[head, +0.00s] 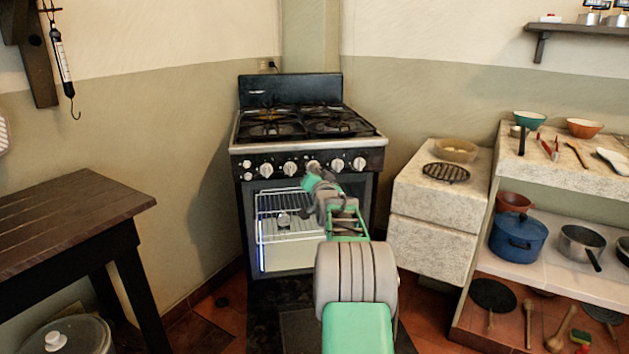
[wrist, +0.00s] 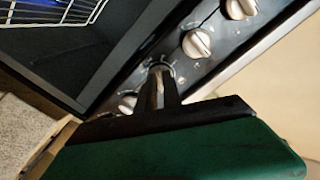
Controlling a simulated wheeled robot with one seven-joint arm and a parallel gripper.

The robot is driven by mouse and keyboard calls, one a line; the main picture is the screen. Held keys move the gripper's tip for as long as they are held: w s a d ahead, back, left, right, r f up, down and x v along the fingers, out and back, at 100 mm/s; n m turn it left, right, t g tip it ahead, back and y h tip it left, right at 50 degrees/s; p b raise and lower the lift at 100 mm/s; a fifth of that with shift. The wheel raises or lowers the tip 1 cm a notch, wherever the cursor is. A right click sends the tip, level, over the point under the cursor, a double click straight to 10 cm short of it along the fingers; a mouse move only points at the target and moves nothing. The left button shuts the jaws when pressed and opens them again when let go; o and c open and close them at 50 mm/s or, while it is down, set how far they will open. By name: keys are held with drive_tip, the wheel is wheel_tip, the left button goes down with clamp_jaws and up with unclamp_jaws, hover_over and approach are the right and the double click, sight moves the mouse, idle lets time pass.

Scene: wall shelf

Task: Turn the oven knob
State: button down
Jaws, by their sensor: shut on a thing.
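The oven (head: 308,140) is a black and steel stove with a row of silver knobs across its front panel. My gripper (head: 313,172) is at the middle of this row in the head view. In the wrist view, my gripper's dark fingers (wrist: 163,92) are shut on one oven knob (wrist: 160,70), which shows partly between and beyond the fingertips. Another knob (wrist: 197,43) and one beyond it (wrist: 238,10) are to the upper right, apart from the fingers. One more knob (wrist: 128,102) is to the lower left, partly hidden.
A dark wooden table (head: 75,210) stands at the left. A stone counter (head: 430,205) and shelves (head: 550,165) with pots and bowls stand at the right. My arm crosses in front of the oven.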

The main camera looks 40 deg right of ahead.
drive_tip(key=shift+n+b, duration=1.15)
drive_tip(key=shift+n, duration=1.05)
drive_tip(key=c, duration=1.5)
unclamp_jaws()
drive_tip(key=p+v, duration=0.1)
drive_tip(key=v, duration=0.6)
drive_tip(key=shift+s+a, duration=0.15)
drive_tip(key=shift+s, duration=0.2)
